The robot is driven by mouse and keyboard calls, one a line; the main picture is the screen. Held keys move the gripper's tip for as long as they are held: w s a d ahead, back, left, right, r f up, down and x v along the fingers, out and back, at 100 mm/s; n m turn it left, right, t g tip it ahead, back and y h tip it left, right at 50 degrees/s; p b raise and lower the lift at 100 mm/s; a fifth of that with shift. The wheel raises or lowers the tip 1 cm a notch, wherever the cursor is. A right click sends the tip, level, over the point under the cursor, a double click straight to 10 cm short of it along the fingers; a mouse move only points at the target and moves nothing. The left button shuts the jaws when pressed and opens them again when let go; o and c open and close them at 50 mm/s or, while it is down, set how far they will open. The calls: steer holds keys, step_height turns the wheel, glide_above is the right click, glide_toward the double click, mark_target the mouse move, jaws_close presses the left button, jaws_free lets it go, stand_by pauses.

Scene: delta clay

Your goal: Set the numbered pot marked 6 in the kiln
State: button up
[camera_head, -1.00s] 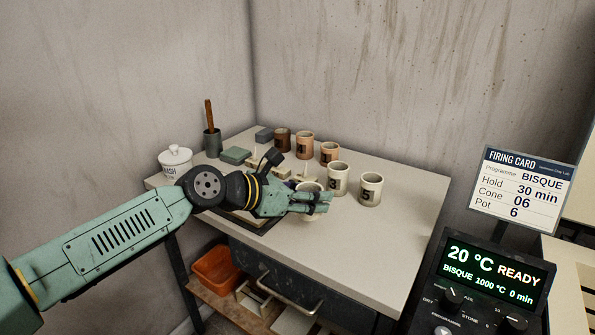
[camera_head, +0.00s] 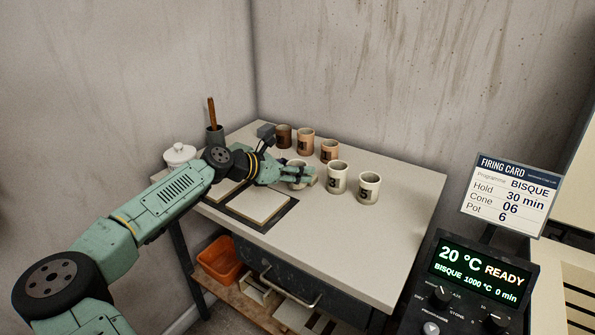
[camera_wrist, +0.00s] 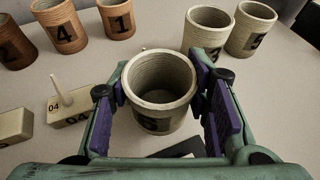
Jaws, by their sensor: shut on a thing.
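My gripper (camera_head: 308,176) is shut on a pale, ribbed pot (camera_head: 294,164) at the middle of the table. In the wrist view the pot (camera_wrist: 160,85) is upright and empty between the purple finger pads. The dark numeral on its side looks like a 6 but is foreshortened. Whether its base touches the tabletop I cannot tell. The firing card (camera_head: 508,195) reads Pot 6. The kiln's control box (camera_head: 482,275) shows 20 °C READY. A pale slatted part (camera_head: 575,280), perhaps of the kiln, shows at the right edge.
Two pale pots, marked 3 (camera_head: 337,178) and apparently 5 (camera_head: 369,188), stand right of my gripper. Several brown pots (camera_head: 305,142) stand behind it. A lidded white jar (camera_head: 180,155) and tool holder (camera_head: 214,138) are at left. The table's (camera_head: 350,245) front right is clear.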

steer(key=shift+f, duration=0.8)
steer(key=shift+f, duration=0.15)
steer(key=shift+f, duration=0.15)
steer(key=o, duration=1.2)
